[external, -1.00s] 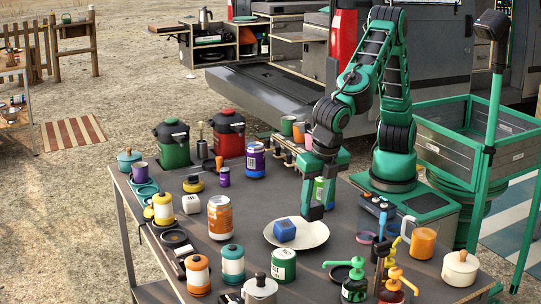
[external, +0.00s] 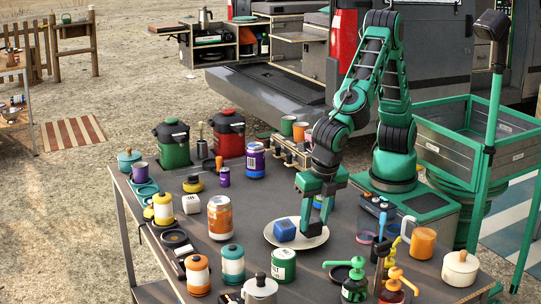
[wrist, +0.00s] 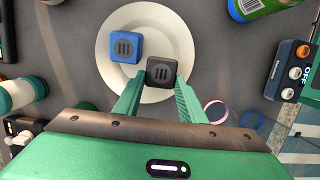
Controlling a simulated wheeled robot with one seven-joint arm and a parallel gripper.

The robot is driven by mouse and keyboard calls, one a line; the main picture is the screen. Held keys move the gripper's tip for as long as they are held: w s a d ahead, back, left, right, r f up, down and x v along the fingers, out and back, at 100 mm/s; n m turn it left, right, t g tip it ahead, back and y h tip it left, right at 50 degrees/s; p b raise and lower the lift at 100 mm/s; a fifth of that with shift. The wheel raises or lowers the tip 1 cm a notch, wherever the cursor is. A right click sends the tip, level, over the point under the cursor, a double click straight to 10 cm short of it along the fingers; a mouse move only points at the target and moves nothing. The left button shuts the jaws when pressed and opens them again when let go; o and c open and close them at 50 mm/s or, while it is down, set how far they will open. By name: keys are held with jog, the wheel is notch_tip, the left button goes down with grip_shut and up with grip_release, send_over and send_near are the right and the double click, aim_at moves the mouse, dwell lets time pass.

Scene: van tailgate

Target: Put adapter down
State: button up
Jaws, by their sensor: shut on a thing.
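A black cube with three raised bars on top (wrist: 161,71), which I take to be the adapter, sits between the fingertips of my gripper (wrist: 160,84) in the wrist view. My gripper is shut on it. The cube is over the right part of a white plate (wrist: 152,97); whether it touches the plate I cannot tell.
A green can (external: 282,265) stands in front of the plate and an orange can (external: 221,218) to its left.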

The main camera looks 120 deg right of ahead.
jog(key=shift+f, duration=0.15)
jog(key=o, duration=1.2)
jog(key=v, duration=1.3)
jog(key=shift+d, duration=0.1)
